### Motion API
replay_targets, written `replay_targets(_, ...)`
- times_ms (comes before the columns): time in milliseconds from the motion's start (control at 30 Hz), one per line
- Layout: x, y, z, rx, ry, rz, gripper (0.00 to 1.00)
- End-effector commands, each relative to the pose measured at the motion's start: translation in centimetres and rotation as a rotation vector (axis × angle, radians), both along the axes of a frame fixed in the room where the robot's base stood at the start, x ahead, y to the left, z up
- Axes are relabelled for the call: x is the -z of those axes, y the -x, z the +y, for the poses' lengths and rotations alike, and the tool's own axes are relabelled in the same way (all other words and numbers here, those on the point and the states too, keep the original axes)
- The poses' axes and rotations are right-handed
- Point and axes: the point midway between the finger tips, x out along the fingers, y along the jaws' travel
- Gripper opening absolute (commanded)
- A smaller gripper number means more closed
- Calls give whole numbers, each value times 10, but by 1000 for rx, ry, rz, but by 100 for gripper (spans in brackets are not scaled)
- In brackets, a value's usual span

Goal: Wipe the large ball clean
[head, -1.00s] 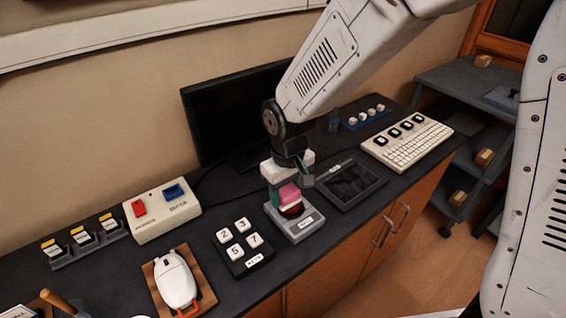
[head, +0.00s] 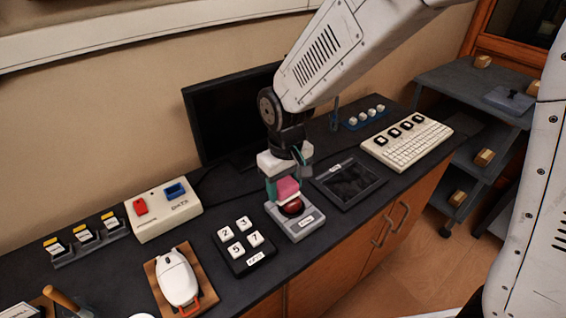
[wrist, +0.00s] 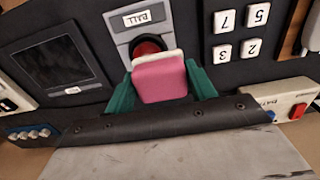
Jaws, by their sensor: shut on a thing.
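The large ball (head: 293,207) is dark red and sits in a grey holder (head: 301,230) with a white label; the wrist view shows the label reads BALL. My gripper (head: 285,188) is shut on a pink block with a pale edge, a wiping pad (wrist: 160,78), held between its green fingers. The pad is at the ball's upper side and hides part of it in both views. In the wrist view the ball (wrist: 149,45) shows just beyond the pad's pale edge. I cannot tell whether pad and ball touch.
A number key block (head: 244,247) and a white mouse on a wooden board (head: 153,272) are left of the holder. A dark tablet (head: 349,182) lies close on its right, with a keyboard (head: 407,145) beyond. A monitor (head: 215,125) stands behind.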

Motion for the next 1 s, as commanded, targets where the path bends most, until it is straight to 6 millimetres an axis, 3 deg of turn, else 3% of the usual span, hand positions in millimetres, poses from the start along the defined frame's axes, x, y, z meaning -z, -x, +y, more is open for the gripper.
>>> replay_targets(67,-21,0,0,1,-3,-5,31)
replay_targets(600,-67,-1,-4,6,-1,-2,31)
replay_targets(1000,-72,-1,-5,7,0,0,31)
